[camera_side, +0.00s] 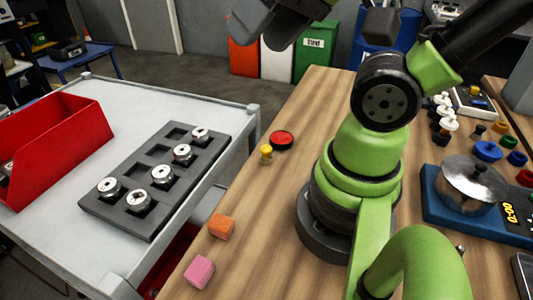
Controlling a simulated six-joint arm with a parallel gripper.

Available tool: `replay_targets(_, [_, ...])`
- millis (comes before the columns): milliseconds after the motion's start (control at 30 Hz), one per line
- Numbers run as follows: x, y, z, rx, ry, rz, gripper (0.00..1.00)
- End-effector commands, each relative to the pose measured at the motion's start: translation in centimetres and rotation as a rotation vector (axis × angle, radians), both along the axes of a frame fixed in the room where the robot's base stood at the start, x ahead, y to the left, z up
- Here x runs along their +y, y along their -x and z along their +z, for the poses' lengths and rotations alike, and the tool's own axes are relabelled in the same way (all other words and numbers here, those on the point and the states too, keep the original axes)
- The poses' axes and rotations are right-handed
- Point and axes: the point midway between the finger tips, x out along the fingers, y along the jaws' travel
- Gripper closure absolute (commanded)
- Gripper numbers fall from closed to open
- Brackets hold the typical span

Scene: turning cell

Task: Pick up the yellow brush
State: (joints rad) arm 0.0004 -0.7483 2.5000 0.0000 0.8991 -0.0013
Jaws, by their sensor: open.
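A small yellow, knob-shaped piece (266,154) stands on the wooden bench, just left of a red round piece with a dark rim; it is the likeliest yellow brush, but bristles are too small to make out. My gripper (263,36) shows in part at the top edge, with grey and dark fingers, open. It is well apart from the yellow piece, and nothing shows between its fingers. The rest of it is cut off by the frame.
The red round piece (282,140) is close beside the yellow one. Orange (221,226) and pink (199,271) blocks lie nearer the front. A grey tray (112,212) of metal parts and a red bin (52,140) are on the cart. Scale and pot crowd the right.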

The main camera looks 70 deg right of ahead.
Motion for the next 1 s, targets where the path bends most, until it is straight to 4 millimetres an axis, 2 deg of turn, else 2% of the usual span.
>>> replay_targets(167, [-1.1,-1.5,-1.2,0.056,0.067,0.014,0.41])
replay_targets(267, [-2.7,-3.3,-3.1,0.127,0.149,0.048,0.41])
replay_targets(400, [-5.5,-5.4,-6.8,0.251,0.257,0.132,0.41])
replay_targets(500, [-7.6,-6.2,-9.9,0.339,0.312,0.212,0.41])
replay_targets(700, [-10.9,-6.0,-16.3,0.486,0.353,0.389,0.41])
replay_targets(800, [-11.9,-5.4,-18.7,0.529,0.353,0.463,0.41])
replay_targets(1000, [-12.6,-4.7,-21.1,0.561,0.345,0.538,0.41])
